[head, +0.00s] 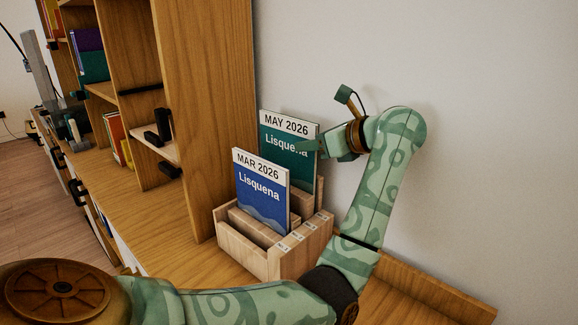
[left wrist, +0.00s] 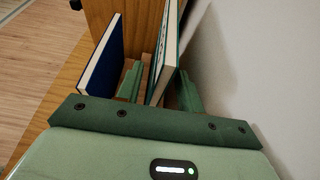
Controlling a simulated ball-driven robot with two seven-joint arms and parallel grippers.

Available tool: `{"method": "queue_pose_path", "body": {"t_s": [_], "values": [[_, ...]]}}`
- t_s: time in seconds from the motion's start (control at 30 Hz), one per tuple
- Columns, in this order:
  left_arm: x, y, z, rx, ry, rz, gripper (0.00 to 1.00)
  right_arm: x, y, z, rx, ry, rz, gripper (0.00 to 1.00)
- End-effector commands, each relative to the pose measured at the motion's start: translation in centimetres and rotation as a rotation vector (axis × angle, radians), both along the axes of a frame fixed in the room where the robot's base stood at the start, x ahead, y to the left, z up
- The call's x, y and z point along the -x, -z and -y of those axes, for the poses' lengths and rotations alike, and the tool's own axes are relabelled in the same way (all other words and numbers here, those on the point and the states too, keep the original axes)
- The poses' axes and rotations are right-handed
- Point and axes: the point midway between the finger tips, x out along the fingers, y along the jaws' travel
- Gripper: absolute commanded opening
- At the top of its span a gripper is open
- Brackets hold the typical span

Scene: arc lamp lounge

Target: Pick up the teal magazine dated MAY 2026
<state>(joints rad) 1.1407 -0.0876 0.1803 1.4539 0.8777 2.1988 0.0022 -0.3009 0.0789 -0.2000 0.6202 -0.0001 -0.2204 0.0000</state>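The teal magazine (head: 285,135), marked MAY 2026, stands upright in the rear part of a wooden magazine holder (head: 243,250). My left gripper (head: 314,149) is at its right edge in the head view, with a finger in front of the cover. In the left wrist view, the teal magazine (left wrist: 164,60) stands between the two green fingers. A gap shows between the left finger and the magazine, so the gripper looks open around it. The blue MAR 2026 magazine (head: 260,190) stands in front, outside the fingers. My right gripper is not in view.
A wooden shelf unit (head: 205,110) rises just left of the holder. A white wall (head: 470,150) is close behind and right of my arm. The wooden top (head: 160,235) is clear left of the holder. Books (head: 88,55) stand on the far shelves.

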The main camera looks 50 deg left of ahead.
Motion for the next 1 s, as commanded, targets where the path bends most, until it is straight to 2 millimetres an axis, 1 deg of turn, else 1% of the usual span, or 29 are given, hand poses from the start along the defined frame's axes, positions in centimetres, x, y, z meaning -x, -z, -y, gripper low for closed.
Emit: {"method": "queue_pose_path", "body": {"t_s": [0.03, 0.17, 0.4, 0.43, 0.47, 0.5, 0.57, 0.9, 1.0], "values": [[0.1, 0.6, -0.9, -0.003, -0.003, -0.004, 0.37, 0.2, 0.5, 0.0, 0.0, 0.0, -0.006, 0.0], [0.2, 1.1, -2.3, -0.002, -0.001, -0.003, 0.37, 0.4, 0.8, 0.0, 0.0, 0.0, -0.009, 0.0], [0.3, 1.0, -2.6, 0.0, 0.0, -0.001, 0.37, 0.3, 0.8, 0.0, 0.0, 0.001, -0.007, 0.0], [0.3, 1.0, -2.6, 0.0, 0.0, -0.001, 0.34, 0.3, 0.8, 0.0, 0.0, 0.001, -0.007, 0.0], [0.3, 1.0, -2.6, 0.0, 0.0, -0.001, 0.26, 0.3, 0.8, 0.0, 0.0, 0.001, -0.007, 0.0], [0.3, 1.0, -2.5, 0.0, 0.0, -0.001, 0.15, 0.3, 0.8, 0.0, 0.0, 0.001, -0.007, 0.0], [0.3, 1.0, -2.5, 0.0, 0.0, -0.001, 0.0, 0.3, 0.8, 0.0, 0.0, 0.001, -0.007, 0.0], [0.3, 1.0, -2.5, -0.002, -0.001, -0.002, 0.0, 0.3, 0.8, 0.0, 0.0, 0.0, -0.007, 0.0], [0.3, 0.6, -2.5, -0.001, 0.0, 0.0, 0.0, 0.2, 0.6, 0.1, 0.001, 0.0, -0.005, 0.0]]}}
